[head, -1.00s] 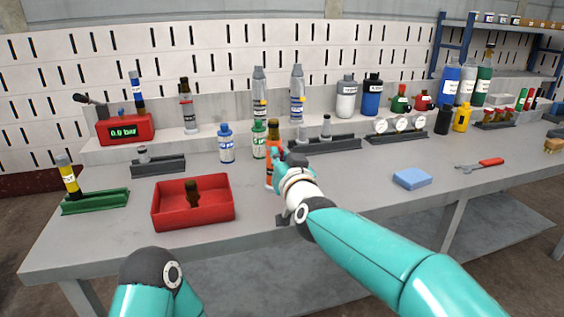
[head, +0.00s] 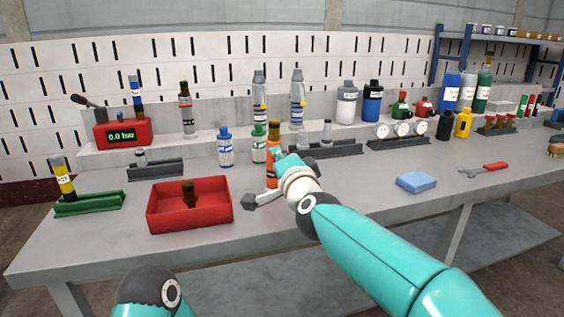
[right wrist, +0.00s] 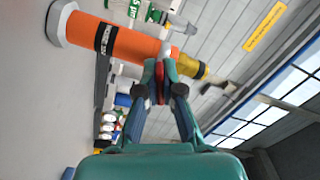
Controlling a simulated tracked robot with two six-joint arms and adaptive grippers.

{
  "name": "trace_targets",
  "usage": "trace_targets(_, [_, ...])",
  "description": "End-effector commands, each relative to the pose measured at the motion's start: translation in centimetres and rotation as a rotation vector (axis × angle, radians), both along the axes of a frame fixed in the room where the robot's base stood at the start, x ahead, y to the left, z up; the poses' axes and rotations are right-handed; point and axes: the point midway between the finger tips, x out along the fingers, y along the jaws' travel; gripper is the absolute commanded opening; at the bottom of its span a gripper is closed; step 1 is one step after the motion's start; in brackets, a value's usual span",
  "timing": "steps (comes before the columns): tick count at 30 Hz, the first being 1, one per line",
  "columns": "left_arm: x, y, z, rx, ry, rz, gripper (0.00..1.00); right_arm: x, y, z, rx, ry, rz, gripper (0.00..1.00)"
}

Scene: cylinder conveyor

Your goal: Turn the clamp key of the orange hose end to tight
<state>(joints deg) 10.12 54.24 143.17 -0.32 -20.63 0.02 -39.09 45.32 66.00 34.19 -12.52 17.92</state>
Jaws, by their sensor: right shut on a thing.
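The orange hose end (head: 272,174) stands upright near the middle of the bench, with a brown-yellow tip and a dark label. It also shows large in the right wrist view (right wrist: 125,41). My right gripper (head: 279,156) is at its side, partly covering it in the head view. In the right wrist view its fingers (right wrist: 159,80) are closed on a small red piece (right wrist: 160,82) beside the orange body, which I take for the clamp key. The key's turn position cannot be read. My left gripper is out of view; only part of that arm shows.
A red tray (head: 190,220) holding a dark bottle stands front left. Blue (head: 226,147) and green (head: 259,143) labelled bottles stand close behind the orange hose end. A blue sponge (head: 416,182) and a red-handled wrench (head: 484,170) lie to the right.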

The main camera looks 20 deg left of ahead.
Motion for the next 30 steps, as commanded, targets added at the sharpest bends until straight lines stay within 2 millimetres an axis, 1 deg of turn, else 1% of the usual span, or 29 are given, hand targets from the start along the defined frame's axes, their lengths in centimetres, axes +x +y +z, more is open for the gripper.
trace_targets(1, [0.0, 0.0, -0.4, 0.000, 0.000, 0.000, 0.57, 0.0, 0.1, -0.4, 0.035, 0.028, 0.002, 0.00])
trace_targets(6, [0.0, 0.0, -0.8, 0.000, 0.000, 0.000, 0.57, 0.0, 0.1, -0.4, 0.154, 0.108, 0.002, 0.00])
trace_targets(15, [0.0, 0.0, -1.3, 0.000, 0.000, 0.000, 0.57, 0.0, 0.1, -0.4, 0.295, 0.204, 0.001, 0.00])
trace_targets(22, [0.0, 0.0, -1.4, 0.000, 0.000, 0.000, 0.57, 0.0, 0.1, -0.4, 0.337, 0.233, 0.001, 0.00])
trace_targets(30, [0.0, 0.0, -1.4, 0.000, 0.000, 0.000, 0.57, 0.1, 0.1, -0.5, 0.344, 0.238, 0.000, 0.00])
